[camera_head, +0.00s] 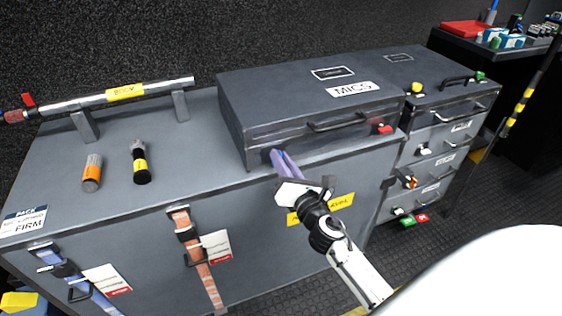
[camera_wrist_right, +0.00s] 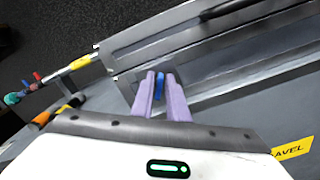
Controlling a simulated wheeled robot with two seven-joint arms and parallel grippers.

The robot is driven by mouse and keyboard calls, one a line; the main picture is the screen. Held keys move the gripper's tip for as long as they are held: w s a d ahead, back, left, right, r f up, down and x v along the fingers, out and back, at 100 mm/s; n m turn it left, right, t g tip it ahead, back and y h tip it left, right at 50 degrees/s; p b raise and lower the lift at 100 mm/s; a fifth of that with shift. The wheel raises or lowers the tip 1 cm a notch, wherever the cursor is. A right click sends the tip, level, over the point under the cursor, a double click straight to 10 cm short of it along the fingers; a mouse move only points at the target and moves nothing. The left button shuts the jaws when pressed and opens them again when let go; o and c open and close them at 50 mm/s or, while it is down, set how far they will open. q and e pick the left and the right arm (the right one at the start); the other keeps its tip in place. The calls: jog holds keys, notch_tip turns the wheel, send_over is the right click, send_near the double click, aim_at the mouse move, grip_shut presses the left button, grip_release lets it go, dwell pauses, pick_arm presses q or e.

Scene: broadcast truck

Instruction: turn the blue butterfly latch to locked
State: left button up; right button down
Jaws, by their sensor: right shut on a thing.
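The blue butterfly latch (camera_wrist_right: 160,80) shows as a small blue piece between my fingertips in the right wrist view, on the front of the grey case (camera_head: 275,95) labelled MICS. In the head view my fingers largely hide it at the left of the case's front. My right gripper (camera_head: 275,156) has its two purple fingers at the latch, one on either side, shut on it; the fingers also show in the right wrist view (camera_wrist_right: 160,90). The latch's exact angle is hard to tell. My left gripper is not in view.
The case stands on a large grey chest (camera_head: 130,215) with strapped fronts. A red latch (camera_head: 381,129) sits at the case's right front, beyond the black handle (camera_head: 338,122). A silver pole (camera_head: 120,95) and two short cylinders, orange (camera_head: 92,175) and black-yellow (camera_head: 140,165), are to the left.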

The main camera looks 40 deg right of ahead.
jog(key=m, duration=0.7)
jog(key=f+m, duration=0.1)
jog(key=m, duration=0.3)
jog(key=shift+d+m, duration=0.2)
jog(key=shift+m, duration=0.4)
jog(key=c, duration=1.9)
grip_release()
jog(key=shift+s, duration=0.15)
